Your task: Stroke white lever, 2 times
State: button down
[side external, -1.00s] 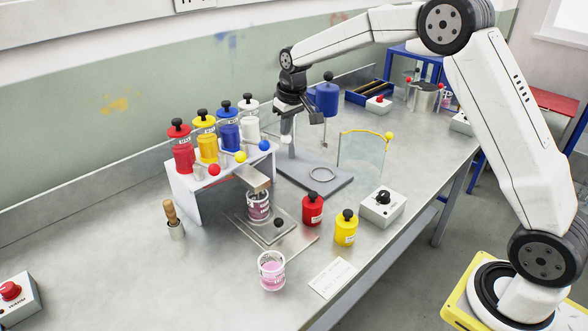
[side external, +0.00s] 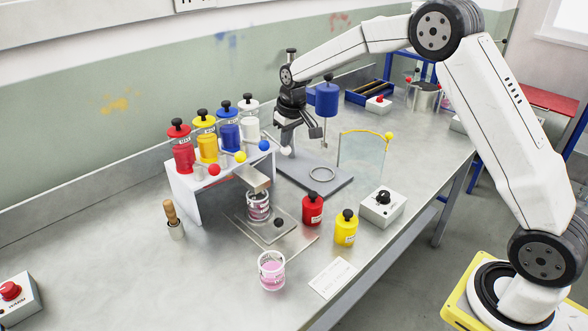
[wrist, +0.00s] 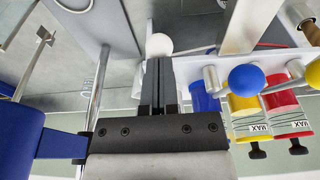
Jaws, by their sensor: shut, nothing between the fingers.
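The white lever's ball knob (side external: 286,150) is at the right end of the row of dispenser levers, lower than the row's line. My gripper (side external: 284,138) is shut and empty, pointing down, with its fingertips right at the top of the knob. The wrist view shows the white knob (wrist: 159,44) just beyond the closed fingertips (wrist: 159,64), apparently touching.
Blue (side external: 263,146), yellow (side external: 240,157) and red (side external: 214,170) lever knobs sit to the left, close by. A pink-filled cup (side external: 258,207) is under the nozzle; another (side external: 272,270) stands in front.

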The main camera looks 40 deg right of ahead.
jog(key=shift+r, duration=3.3)
jog(key=shift+f, duration=0.2)
jog(key=shift+f, duration=3.15)
jog(key=shift+r, duration=3.35)
jog(key=shift+r, duration=0.1)
jog(key=shift+r, duration=2.4)
